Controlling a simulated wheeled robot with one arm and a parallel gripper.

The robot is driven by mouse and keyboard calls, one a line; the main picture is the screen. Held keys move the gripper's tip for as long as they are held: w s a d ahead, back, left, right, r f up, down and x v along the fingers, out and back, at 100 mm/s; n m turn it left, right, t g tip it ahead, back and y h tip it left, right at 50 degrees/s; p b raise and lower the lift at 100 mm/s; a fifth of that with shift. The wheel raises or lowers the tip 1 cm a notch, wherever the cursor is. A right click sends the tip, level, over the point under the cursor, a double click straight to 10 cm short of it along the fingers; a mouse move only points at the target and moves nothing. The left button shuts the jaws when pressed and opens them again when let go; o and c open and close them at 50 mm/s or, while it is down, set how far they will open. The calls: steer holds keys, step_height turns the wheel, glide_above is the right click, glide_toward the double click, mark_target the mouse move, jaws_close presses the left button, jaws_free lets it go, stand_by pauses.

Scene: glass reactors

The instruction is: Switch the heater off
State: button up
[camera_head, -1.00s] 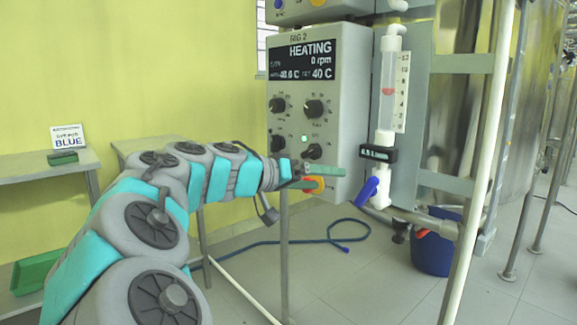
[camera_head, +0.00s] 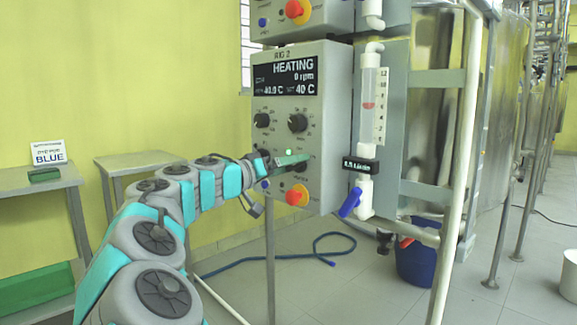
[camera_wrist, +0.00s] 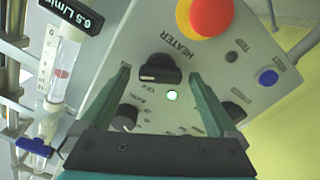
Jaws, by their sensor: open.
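The control panel (camera_head: 318,112) reads RIG 2, HEATING, 0 rpm, 40.0 C and 40 C on its display (camera_head: 285,76). A green lamp (camera_head: 289,152) is lit on it and also shows in the wrist view (camera_wrist: 172,95). The black heater knob (camera_wrist: 158,68), beside the word HEATER, lies between my fingertips in the wrist view. My gripper (camera_wrist: 160,74) is open with a finger on each side of the knob; I cannot tell whether they touch it. In the head view my gripper (camera_head: 291,160) is in front of the panel and mostly covers this knob.
A red stop button (camera_head: 295,197) on a yellow base sits just below my gripper. A flow meter (camera_head: 371,95) with a blue valve handle (camera_head: 350,203) stands right of the panel. A blue bucket (camera_head: 420,255) and blue hose (camera_head: 300,258) are on the floor.

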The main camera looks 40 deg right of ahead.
steer(key=shift+d, duration=0.1)
steer(key=c, duration=1.4)
